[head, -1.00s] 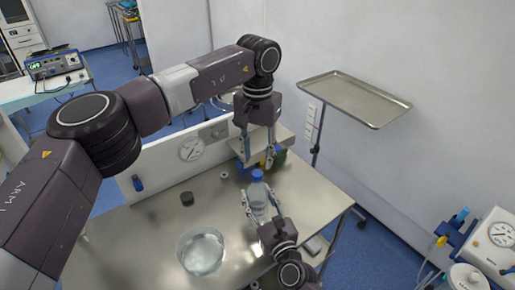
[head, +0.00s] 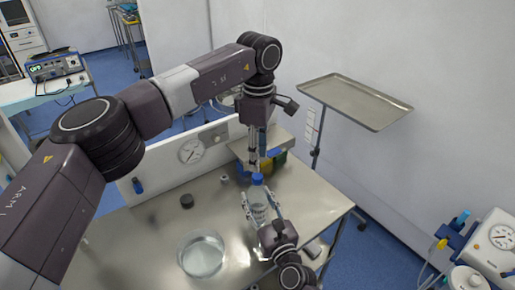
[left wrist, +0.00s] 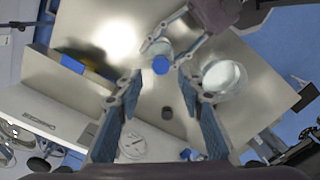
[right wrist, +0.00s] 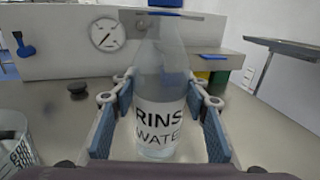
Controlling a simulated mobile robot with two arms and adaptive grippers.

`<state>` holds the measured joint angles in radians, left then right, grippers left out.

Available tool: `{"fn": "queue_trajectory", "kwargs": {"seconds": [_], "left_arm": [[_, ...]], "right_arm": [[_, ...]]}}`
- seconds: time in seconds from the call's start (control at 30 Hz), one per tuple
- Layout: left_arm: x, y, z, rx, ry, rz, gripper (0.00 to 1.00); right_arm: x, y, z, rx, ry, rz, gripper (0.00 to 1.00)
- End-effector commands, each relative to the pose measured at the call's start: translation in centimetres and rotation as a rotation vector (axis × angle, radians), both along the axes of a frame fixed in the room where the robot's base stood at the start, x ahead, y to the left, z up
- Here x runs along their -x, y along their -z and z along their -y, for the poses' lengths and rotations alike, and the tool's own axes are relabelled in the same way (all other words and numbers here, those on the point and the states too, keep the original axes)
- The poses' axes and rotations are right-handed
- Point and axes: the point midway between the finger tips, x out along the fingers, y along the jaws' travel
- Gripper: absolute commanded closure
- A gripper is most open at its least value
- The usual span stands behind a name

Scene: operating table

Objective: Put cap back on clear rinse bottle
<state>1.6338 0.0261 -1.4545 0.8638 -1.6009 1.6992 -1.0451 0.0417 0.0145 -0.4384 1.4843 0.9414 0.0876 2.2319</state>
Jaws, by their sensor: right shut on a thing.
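The clear rinse bottle (right wrist: 160,85), labelled "RINS… WATER", stands upright. My right gripper (head: 262,212) is shut on its body from both sides. A blue cap (head: 257,179) sits at the bottle's mouth and also shows in the left wrist view (left wrist: 160,65); whether it is fully seated cannot be told. In the right wrist view only a blue sliver shows at the top edge. My left gripper (head: 255,168) points down just above the cap. In the left wrist view its fingers are spread, with the cap beyond and between the tips.
A clear round vessel (head: 202,254) stands left of the bottle on the metal table (head: 150,235). A small dark round object (head: 187,201) lies behind it. Coloured bins (head: 277,157) stand behind the bottle. A raised metal tray (head: 355,100) is at the back right.

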Motion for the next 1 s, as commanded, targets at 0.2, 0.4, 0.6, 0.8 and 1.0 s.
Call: {"fn": "queue_trajectory", "kwargs": {"seconds": [0.2,0.4,0.6,0.8,1.0], "left_arm": [[0.1,-0.2,0.0,0.000,-0.365,-0.002,0.65],[0.0,-0.5,0.0,0.002,-0.701,0.000,0.65],[0.0,-0.7,0.0,0.002,-1.037,-0.002,0.65],[0.1,-0.9,0.0,0.003,-1.375,-0.002,0.65],[0.0,-1.1,0.0,0.003,-1.712,-0.002,0.65]], "right_arm": [[0.0,0.0,0.0,0.000,0.000,0.001,1.00],[0.0,0.0,0.0,0.000,0.000,0.001,1.00],[0.0,0.0,0.0,0.000,0.000,0.001,1.00],[0.0,0.0,0.0,0.000,0.000,0.001,1.00],[0.0,0.0,0.0,0.000,0.000,0.001,1.00]]}}
